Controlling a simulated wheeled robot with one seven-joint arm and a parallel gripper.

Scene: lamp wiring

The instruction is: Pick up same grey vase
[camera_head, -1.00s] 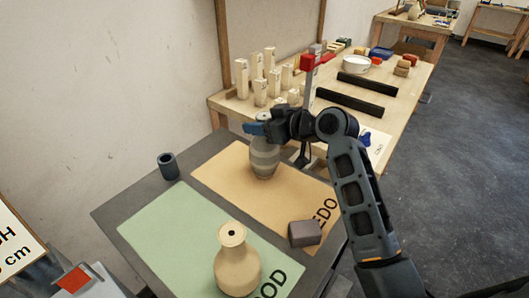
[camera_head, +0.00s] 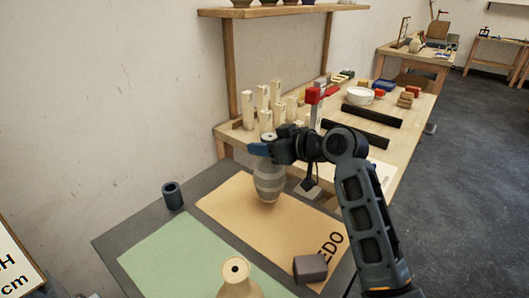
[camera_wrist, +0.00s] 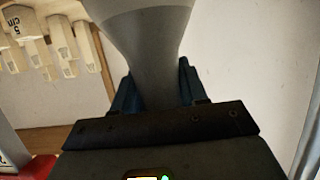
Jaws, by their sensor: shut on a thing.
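The grey vase (camera_head: 269,181) has lighter and darker bands and is upright over the tan mat marked "EDO" (camera_head: 240,210). My gripper (camera_head: 265,146) is shut on the vase's neck from the right side, at the top. The wrist view shows the grey vase (camera_wrist: 150,40) between the two blue fingers (camera_wrist: 150,92). Whether the vase's base touches the mat or hangs just above it is hard to tell.
A beige vase (camera_head: 236,275) stands at the front on the green mat (camera_head: 175,255). A dark cup (camera_head: 172,196) stands at left and a grey-brown block (camera_head: 310,267) at right. Behind is a wooden bench (camera_head: 395,125) with pale blocks and black bars.

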